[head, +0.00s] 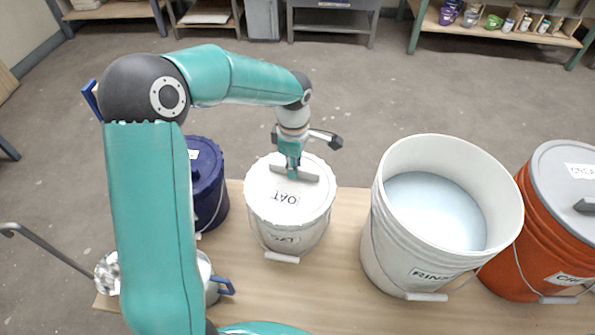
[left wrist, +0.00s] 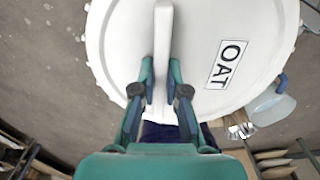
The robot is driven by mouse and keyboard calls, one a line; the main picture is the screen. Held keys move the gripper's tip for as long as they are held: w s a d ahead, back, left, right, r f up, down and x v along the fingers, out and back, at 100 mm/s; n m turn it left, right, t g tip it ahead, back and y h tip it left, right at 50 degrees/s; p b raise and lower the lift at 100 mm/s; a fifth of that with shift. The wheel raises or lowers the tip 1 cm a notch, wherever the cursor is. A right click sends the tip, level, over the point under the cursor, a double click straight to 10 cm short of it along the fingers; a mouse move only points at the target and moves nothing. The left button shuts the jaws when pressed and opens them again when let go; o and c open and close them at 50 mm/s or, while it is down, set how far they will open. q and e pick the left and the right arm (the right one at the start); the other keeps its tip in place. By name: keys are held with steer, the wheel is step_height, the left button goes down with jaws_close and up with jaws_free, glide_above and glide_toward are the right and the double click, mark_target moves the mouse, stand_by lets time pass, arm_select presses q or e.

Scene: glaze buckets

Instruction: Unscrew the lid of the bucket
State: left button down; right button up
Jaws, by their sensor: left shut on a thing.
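The white bucket (head: 288,238) labelled OAT stands upright on the wooden bench. Its white lid (head: 262,189) sits on top, with a raised bar handle (head: 309,172) across it. My left gripper (head: 293,175) reaches down from above and is shut on the bar handle. In the left wrist view the two fingers of the gripper (left wrist: 161,92) press on both sides of the handle (left wrist: 163,40), and the lid (left wrist: 110,45) with its OAT label fills the upper middle. The fingertips are partly hidden in the head view. My right gripper is not in view.
An open white bucket (head: 380,255) labelled RINSE, with pale liquid, stands to the right on the bench (head: 340,305). An orange bucket (head: 515,255) with a grey lid is further right. A dark blue bucket (head: 208,175) is close on the left, partly behind my arm.

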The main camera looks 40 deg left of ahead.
arm_select(q)
steer(key=shift+a+f+n, duration=0.15)
steer(key=shift+f+n, duration=0.05)
steer(key=shift+n, duration=0.4)
steer(key=shift+r+p, duration=1.75)
steer(key=shift+r, duration=0.9)
